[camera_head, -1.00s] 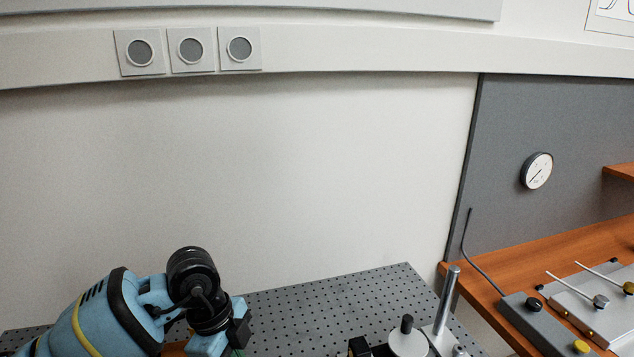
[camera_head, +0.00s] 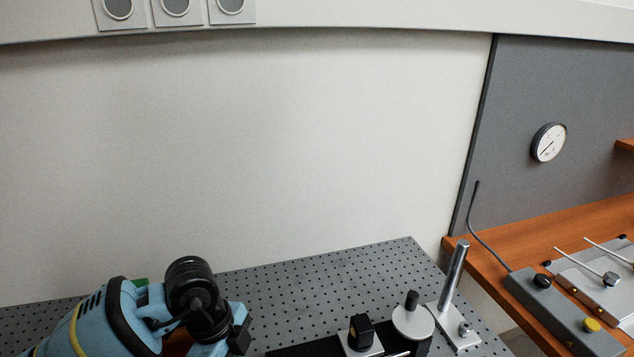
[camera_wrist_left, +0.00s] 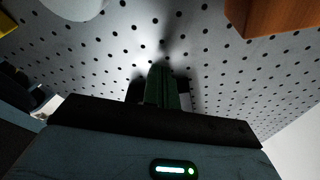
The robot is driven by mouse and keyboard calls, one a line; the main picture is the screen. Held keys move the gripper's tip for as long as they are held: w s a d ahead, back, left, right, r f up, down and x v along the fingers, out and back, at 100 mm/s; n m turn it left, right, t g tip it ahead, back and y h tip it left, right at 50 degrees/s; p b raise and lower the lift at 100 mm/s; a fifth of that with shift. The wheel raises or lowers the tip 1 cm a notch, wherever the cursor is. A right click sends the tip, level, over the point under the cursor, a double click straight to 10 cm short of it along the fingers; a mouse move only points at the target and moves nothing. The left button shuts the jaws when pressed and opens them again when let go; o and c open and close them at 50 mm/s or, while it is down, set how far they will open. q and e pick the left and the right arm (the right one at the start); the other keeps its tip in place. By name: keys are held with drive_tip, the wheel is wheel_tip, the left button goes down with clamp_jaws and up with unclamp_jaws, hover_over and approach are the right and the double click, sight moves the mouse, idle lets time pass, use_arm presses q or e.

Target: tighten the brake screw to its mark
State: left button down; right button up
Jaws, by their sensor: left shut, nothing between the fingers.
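My left gripper shows in the left wrist view (camera_wrist_left: 160,86) with its dark fingers together and nothing between them, over the perforated grey board (camera_wrist_left: 205,65). In the head view my left arm comes in at the lower left over the same board (camera_head: 330,285); its fingertips are not clear there. To its right stand a white disc (camera_head: 413,325) with a black knob (camera_head: 411,299) and a black knobbed piece (camera_head: 361,331) on a light base. I cannot tell which part is the brake screw, and no mark is readable. My right gripper is not in view.
A metal post (camera_head: 453,277) stands on the board's right side. Beyond it, a wooden bench (camera_head: 500,233) holds a grey box (camera_head: 553,310) with knobs. A dial gauge (camera_head: 549,143) hangs on the grey panel. The wrist view shows an orange-brown block (camera_wrist_left: 275,15) at top right.

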use_arm(q)
drive_tip(key=shift+d, duration=0.1)
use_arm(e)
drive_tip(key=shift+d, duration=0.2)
use_arm(q)
drive_tip(key=shift+d, duration=0.15)
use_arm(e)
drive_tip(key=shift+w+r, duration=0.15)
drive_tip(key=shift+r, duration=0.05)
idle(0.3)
use_arm(q)
drive_tip(key=shift+s, duration=0.1)
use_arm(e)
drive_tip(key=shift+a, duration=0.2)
use_arm(q)
drive_tip(key=shift+d+p, duration=0.1)
drive_tip(key=shift+p, duration=0.2)
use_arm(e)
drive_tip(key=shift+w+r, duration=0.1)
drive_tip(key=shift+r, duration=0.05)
use_arm(q)
drive_tip(key=shift+p, duration=0.3)
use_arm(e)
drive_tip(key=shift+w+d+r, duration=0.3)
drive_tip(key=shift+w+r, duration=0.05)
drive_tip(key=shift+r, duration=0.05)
